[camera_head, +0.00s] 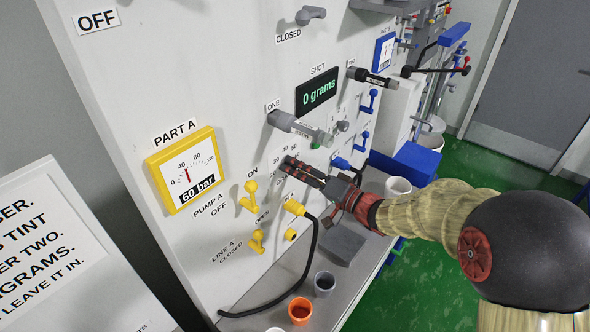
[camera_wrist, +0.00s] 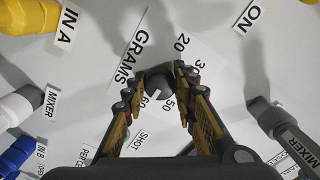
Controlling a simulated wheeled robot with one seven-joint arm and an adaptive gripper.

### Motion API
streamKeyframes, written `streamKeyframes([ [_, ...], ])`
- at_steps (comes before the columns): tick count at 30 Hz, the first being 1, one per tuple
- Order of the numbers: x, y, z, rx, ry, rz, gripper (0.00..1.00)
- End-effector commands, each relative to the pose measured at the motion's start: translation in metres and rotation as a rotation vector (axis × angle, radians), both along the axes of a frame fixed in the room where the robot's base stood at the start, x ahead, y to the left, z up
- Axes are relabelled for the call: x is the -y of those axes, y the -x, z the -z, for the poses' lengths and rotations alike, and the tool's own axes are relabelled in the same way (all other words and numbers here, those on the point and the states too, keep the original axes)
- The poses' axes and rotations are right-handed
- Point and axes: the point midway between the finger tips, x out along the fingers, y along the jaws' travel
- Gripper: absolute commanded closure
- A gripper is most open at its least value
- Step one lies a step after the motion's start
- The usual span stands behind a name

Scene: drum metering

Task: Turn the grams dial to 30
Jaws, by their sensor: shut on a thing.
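The grams dial (camera_wrist: 158,82) is a small dark grey knob on the white panel, with the word GRAMS and numbers around it in the wrist view. My gripper (camera_wrist: 160,88) is shut on it, one finger on each side. The 20 and 30 marks lie at its upper right; 50 and 60 show below it between my fingers. Which number the dial points to is unclear. In the head view my gripper (camera_head: 290,166) reaches the panel from the right and hides most of the dial. The shot display (camera_head: 317,92) reads 0 grams.
A grey lever (camera_head: 298,126) labelled ONE juts out above my gripper. Yellow valves (camera_head: 250,195) and a yellow plug (camera_head: 294,207) with a black hose sit below left. Cups, including an orange one (camera_head: 300,311), stand on the shelf. The Part A gauge (camera_head: 187,170) reads 60 bar.

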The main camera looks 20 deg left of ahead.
Motion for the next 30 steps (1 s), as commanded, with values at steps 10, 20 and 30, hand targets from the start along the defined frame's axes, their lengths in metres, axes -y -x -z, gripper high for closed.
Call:
streamKeyframes([
  [10,0.0002,0.0002,0.0015,0.071,0.031,0.0,0.98],
  [20,0.0001,-0.0001,0.0031,0.309,0.129,0.0,0.98],
  [30,0.0003,-0.0005,0.0039,0.609,0.254,0.0,0.98],
])
